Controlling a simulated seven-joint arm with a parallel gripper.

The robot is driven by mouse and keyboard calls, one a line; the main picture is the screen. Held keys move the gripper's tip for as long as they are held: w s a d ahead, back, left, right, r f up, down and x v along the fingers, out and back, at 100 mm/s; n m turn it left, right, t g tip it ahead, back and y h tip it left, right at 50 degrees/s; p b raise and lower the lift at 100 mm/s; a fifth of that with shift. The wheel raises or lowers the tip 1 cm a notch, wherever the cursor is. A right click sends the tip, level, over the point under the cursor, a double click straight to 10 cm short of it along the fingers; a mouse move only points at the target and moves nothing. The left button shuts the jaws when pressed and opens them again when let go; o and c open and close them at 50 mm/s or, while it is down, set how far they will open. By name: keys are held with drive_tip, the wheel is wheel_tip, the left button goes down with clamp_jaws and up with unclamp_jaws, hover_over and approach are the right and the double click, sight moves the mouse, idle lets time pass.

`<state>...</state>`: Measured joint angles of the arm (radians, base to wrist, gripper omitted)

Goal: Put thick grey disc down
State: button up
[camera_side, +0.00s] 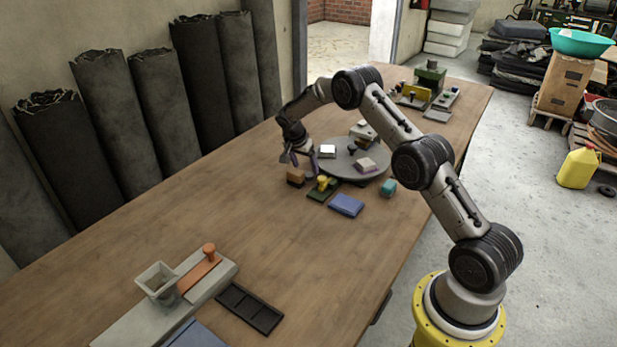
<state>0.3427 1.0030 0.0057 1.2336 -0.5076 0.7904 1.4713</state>
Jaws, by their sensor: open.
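My gripper (290,158) is open and points down at the left edge of a large round grey platform (345,172) on the wooden table. Small items stand on the platform: a white-topped block (327,151), a dark knobbed piece (352,147), a light block with a purple side (366,164) and a grey block at the back. A purple piece (310,167) shows just right of the fingers, partly hidden. No separate thick grey disc can be made out with certainty. Nothing clearly shows between the fingers.
In front of the platform are a brown block (295,177), a green piece with a yellow knob (322,186), a blue slab (346,205) and a teal block (388,187). Dark sheet rolls (110,100) lean on the left wall. The table's left middle is clear.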

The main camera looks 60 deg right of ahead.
sight(308, 175)
drive_tip(key=x, duration=0.4)
clamp_jaws()
idle(0.4)
